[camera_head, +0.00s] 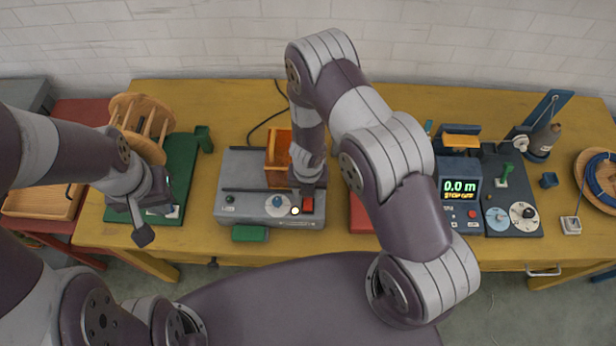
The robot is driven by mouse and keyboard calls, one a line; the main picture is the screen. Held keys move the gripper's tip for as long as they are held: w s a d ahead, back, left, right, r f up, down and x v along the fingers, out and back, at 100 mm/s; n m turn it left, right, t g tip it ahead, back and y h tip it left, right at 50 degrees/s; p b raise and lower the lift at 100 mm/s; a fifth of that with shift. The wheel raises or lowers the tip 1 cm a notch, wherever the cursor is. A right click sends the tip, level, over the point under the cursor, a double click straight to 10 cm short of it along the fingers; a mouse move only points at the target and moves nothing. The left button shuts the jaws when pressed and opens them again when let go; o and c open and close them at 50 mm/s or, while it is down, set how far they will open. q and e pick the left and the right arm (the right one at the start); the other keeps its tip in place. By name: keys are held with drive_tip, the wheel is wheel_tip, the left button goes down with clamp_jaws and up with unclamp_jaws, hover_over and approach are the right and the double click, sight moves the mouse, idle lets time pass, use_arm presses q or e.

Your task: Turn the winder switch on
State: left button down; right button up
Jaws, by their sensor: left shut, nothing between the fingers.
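A wooden reel (141,128) stands on a green base (181,165) at the left of the table; I take this to be the winder. A small pale part (173,212) shows at the base's front, but I cannot tell if it is a switch. My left gripper (142,236) is shut and empty, pointing down over the front of the base and partly hiding it. A grey machine (245,171) at the centre has a blue dial and a red switch (308,205). My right gripper (307,188) is just above or at this switch; its fingers are too small to read.
A dark counter unit (459,190) at right reads 0.0 m and STOP CUT, with dials beside it. A basket (597,176) lies far right. My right arm crosses the table's middle.

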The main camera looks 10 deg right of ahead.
sight(308, 201)
wheel_tip(308, 201, up, 9)
drive_tip(key=p, duration=0.5)
drive_tip(key=shift+s, duration=0.15)
